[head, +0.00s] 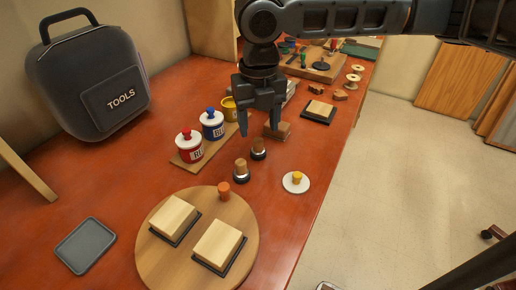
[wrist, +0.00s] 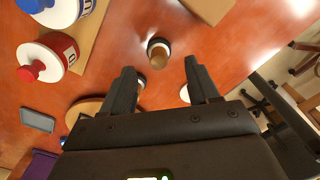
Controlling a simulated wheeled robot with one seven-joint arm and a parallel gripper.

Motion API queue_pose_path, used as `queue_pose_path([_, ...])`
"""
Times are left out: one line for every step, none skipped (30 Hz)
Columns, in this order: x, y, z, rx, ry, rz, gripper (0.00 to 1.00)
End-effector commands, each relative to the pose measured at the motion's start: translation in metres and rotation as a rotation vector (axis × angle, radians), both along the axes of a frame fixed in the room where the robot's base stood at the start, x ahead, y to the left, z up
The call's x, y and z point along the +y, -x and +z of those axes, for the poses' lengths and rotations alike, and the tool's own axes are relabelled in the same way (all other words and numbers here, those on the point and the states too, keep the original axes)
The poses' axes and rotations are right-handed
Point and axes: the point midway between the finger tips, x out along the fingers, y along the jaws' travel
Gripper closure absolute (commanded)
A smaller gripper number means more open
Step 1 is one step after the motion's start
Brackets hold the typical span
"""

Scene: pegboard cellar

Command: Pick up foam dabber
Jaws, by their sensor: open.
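Two small dabber-like pieces with wooden knobs and dark-and-pale round bases stand upright on the red-brown table: a nearer one (head: 241,171) and a farther one (head: 259,149). I take these as the foam dabbers; which one is meant I cannot tell. My gripper (head: 260,130) points down, open and empty, above and just behind the farther one. In the wrist view, one dabber (wrist: 158,51) shows between and beyond the fingertips (wrist: 160,66), apart from both. Another is partly hidden by the left finger.
Red (head: 188,146) and blue (head: 213,124) lidded jars stand on a board left of my gripper. A white disc with a yellow knob (head: 297,182) lies near the table edge.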

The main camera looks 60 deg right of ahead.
Motion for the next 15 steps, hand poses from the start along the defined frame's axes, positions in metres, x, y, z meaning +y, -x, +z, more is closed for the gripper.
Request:
queue_pose_path([0.000, 0.000, -0.004, 0.001, 0.000, 0.000, 0.40])
queue_pose_path([0.001, 0.000, -0.007, 0.001, -0.001, 0.000, 0.40])
queue_pose_path([0.002, 0.001, -0.011, 0.001, -0.002, 0.000, 0.40])
queue_pose_path([0.002, 0.001, -0.016, 0.001, -0.001, 0.001, 0.40])
queue_pose_path([0.003, 0.001, -0.020, 0.001, -0.001, 0.000, 0.40])
queue_pose_path([0.004, 0.002, -0.026, 0.002, -0.003, 0.000, 0.40])
queue_pose_path([0.004, 0.002, -0.031, 0.000, -0.001, 0.000, 0.40])
queue_pose_path([0.004, 0.001, -0.036, 0.001, -0.002, -0.001, 0.40])
queue_pose_path([0.004, 0.002, -0.041, 0.000, -0.001, -0.001, 0.40])
queue_pose_path([0.004, 0.001, -0.044, 0.000, -0.001, 0.000, 0.40])
queue_pose_path([0.004, 0.001, -0.046, -0.001, -0.001, 0.000, 0.40])
queue_pose_path([0.004, 0.001, -0.049, -0.002, -0.002, 0.000, 0.40])
queue_pose_path([0.004, 0.001, -0.051, -0.002, -0.002, 0.001, 0.40])
queue_pose_path([0.004, 0.001, -0.052, -0.001, -0.001, 0.001, 0.40])
queue_pose_path([0.004, 0.001, -0.052, -0.001, -0.001, 0.001, 0.40])
